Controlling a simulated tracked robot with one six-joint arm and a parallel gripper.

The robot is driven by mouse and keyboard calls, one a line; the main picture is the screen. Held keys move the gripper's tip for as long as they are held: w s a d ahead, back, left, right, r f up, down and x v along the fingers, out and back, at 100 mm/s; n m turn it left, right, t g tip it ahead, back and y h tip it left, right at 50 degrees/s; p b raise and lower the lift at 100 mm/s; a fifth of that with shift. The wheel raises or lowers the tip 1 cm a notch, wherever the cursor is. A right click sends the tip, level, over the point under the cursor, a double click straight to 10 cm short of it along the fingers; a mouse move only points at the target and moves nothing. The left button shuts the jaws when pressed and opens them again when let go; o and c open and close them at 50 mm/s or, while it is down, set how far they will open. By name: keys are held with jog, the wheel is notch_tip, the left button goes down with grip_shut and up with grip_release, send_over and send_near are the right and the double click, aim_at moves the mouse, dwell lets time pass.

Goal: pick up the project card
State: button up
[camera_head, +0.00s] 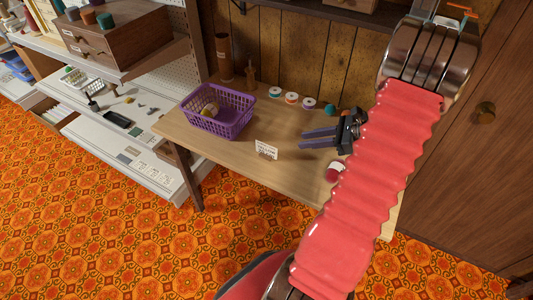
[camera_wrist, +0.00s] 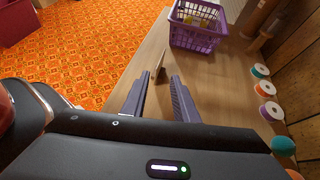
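The project card (camera_head: 266,149) is a small white card with dark print, standing on the wooden table (camera_head: 235,149) near its front edge. In the wrist view the card (camera_wrist: 159,66) shows nearly edge-on, just beyond the fingertips and between their lines. My gripper (camera_head: 303,139) is to the right of the card in the head view, its two fingers pointing left toward it. In the wrist view my gripper (camera_wrist: 160,80) is open, with nothing between the fingers. There is a gap between fingertips and card.
A purple basket (camera_head: 219,111) holding a yellowish item stands behind and left of the card. Several thread spools (camera_head: 291,98) line the table's back. A red and white item (camera_head: 335,171) lies near my arm. White shelves (camera_head: 122,150) stand at left. Bare tabletop surrounds the card.

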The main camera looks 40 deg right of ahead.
send_over(273, 156)
jog(key=s+d, duration=0.3)
jog(key=s, duration=0.1)
jog(key=shift+w+a+f, duration=0.1)
jog(key=shift+w+f, duration=0.05)
jog(key=shift+f, duration=0.9)
jog(key=shift+w+a+f, duration=0.1)
jog(key=shift+f, duration=0.9)
jog(key=shift+x, duration=2.6)
jog(key=shift+w+r, duration=0.1)
jog(key=shift+c, duration=0.2)
grip_shut()
